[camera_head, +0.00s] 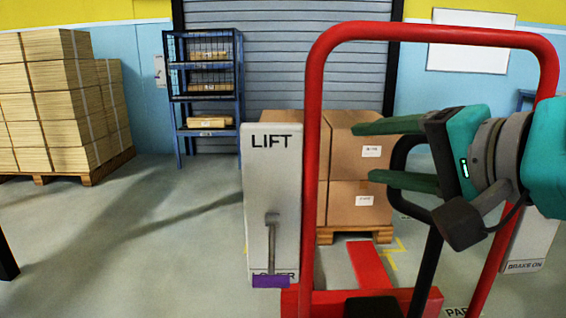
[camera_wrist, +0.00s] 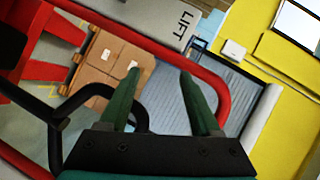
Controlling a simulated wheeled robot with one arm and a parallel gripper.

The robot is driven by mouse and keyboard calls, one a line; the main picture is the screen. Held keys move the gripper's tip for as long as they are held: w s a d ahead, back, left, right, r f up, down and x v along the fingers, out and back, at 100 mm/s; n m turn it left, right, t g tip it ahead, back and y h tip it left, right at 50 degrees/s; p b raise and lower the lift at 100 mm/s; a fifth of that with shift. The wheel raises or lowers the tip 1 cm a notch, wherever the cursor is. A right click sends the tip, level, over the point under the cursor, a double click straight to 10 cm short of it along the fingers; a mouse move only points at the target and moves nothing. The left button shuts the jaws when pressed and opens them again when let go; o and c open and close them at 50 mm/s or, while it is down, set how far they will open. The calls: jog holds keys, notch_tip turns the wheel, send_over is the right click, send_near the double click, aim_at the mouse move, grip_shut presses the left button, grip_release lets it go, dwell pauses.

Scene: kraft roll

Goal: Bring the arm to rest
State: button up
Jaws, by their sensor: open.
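My gripper (camera_head: 362,152) is open and empty in the head view, with its two green fingers pointing left. It is in front of the red tubular handle frame (camera_head: 437,32) of a pallet truck and beside a black loop handle (camera_head: 396,160). In the wrist view the open fingers (camera_wrist: 158,82) show with nothing between them. The teal wrist (camera_head: 550,155) extends off the right edge.
A grey lever panel (camera_head: 262,190) marked LIFT and LOWER stands left of the frame; its lever points down. Stacked boxes (camera_head: 350,195) sit on a pallet behind. A blue shelf (camera_head: 180,110) and a loaded pallet (camera_head: 100,170) stand farther left. Floor at left is clear.

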notch_tip(320, 180, down, 22)
jog(key=s+a+n+g+h+p, duration=0.25)
jog(key=n+g, duration=0.25)
jog(key=g, duration=0.3)
jog(key=s+d+f+n+g+h+p, duration=0.2)
jog(key=s+d+f+g, duration=0.4)
jog(key=s+f, duration=0.6)
jog(key=shift+s+d+f+n+g+h, duration=0.15)
jog(key=shift+s+f+n+g+h, duration=0.3)
jog(key=shift+n+h, duration=0.6)
jog(key=shift+w+r+m, duration=0.1)
jog(key=shift+w+m, duration=0.1)
jog(key=shift+m, duration=0.15)
